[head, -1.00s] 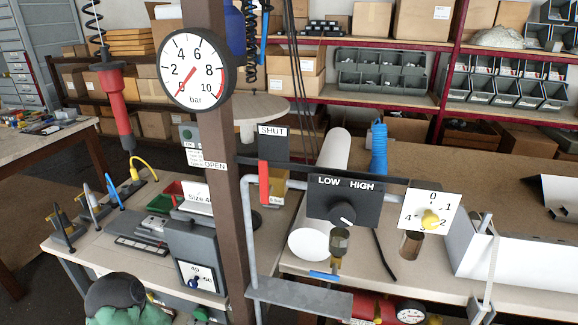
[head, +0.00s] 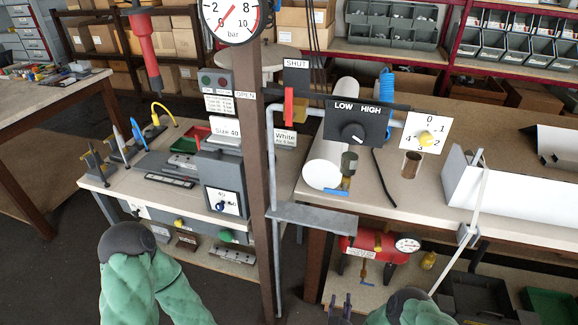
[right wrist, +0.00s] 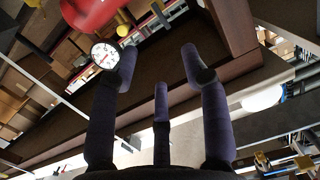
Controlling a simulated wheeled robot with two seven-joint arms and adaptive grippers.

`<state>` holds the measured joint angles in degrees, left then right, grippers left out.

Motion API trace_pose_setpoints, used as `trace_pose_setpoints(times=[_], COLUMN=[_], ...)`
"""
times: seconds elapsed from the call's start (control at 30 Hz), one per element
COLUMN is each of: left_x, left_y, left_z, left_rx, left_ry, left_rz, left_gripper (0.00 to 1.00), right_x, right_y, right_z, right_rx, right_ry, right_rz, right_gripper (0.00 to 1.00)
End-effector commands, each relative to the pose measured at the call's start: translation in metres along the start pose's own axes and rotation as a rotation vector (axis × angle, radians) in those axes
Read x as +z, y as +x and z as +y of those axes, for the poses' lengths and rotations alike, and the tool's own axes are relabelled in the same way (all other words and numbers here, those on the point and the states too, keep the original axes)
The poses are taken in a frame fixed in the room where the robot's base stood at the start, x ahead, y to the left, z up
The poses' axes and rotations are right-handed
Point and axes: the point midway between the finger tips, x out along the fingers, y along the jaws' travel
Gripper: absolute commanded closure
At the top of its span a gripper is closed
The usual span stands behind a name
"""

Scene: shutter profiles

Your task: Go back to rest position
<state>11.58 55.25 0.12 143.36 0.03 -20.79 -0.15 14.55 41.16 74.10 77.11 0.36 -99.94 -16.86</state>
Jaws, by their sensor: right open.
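My right gripper (head: 340,305) shows at the bottom edge of the head view as dark finger tips, below the grey shelf plate and beside my green right forearm. In the right wrist view my right gripper (right wrist: 160,72) has its dark purple fingers spread apart with nothing between them. My left arm shows as a green sleeve with a dark joint at the lower left of the head view. My left gripper is outside the picture.
The brown post (head: 259,150) and grey pipe stand near my arms. A red tank (head: 375,258) with a gauge (head: 407,243) sits under the right bench, near my right gripper. The long white profile (head: 530,188) lies on that bench. Floor shows between the benches.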

Motion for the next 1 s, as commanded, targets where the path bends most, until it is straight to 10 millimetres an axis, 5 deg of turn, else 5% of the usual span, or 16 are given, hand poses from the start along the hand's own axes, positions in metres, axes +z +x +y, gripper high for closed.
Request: trace_pose_setpoints(times=[0.47, 0.67, 1.0], left_x=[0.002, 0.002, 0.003], left_y=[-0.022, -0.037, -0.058], left_z=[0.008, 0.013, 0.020], left_rx=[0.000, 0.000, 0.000], left_ry=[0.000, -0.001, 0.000], left_rz=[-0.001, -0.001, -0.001], left_gripper=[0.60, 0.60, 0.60], right_x=[0.025, 0.031, 0.008], right_y=[-0.001, -0.043, -0.164], right_z=[-0.024, -0.036, -0.039], right_rx=[-0.130, -0.200, -0.260], right_ry=[0.083, 0.134, 0.184], right_rz=[-0.437, -0.771, -1.300], right_gripper=[0.54, 0.54, 0.54])
